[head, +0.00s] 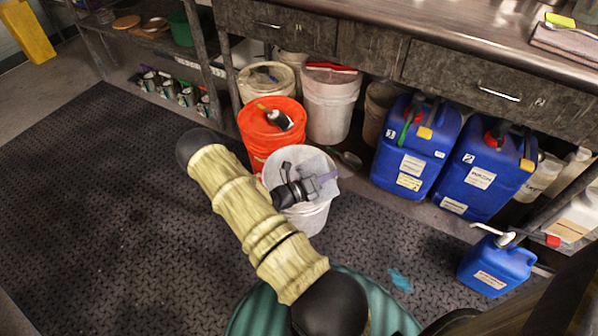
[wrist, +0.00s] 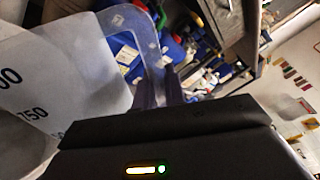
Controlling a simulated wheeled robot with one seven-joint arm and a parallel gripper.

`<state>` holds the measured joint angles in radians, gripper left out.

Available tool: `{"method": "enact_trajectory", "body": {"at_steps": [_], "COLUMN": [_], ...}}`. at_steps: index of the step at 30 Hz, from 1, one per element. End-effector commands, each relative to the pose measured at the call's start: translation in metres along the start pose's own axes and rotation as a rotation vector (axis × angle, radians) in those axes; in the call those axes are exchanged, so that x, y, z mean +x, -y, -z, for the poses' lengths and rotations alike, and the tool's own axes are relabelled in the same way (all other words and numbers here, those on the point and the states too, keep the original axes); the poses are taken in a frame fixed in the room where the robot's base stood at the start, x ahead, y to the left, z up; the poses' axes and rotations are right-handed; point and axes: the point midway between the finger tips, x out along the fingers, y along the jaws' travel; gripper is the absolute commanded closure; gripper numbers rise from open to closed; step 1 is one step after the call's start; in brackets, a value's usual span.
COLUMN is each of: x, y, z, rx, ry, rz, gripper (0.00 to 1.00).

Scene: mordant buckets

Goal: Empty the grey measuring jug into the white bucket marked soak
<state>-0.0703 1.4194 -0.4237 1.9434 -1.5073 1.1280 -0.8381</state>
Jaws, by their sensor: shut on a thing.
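My gripper (head: 306,187) is shut on the handle of the grey measuring jug (head: 325,180), over the mouth of a white bucket (head: 309,218) in the head view. In the wrist view the jug (wrist: 85,70) is pale and translucent, with a 750 mark and a grey-blue handle. My fingers (wrist: 160,88) are at that handle. The benches look rolled sideways there while the jug's numbers read near upright, so the jug appears tipped well over. Its spout, any liquid and the bucket's inside are hidden. No soak mark is readable on the bucket.
An orange bucket (head: 256,150) with a dark tool on top stands just behind. Another white bucket (head: 330,108) is under the bench (head: 450,30). Blue canisters (head: 415,150) stand right, with a smaller blue can (head: 495,268) nearer. The mat (head: 100,200) is clear at left.

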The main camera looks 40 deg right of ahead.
Motion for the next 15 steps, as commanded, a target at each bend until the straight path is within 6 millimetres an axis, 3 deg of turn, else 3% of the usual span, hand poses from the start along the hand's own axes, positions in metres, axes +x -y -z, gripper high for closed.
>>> {"method": "enact_trajectory", "body": {"at_steps": [15], "x": [-0.004], "y": [-0.0009], "z": [-0.0022], "rx": [-0.015], "ry": [0.007], "rz": [-0.002], "gripper": [1.0]}}
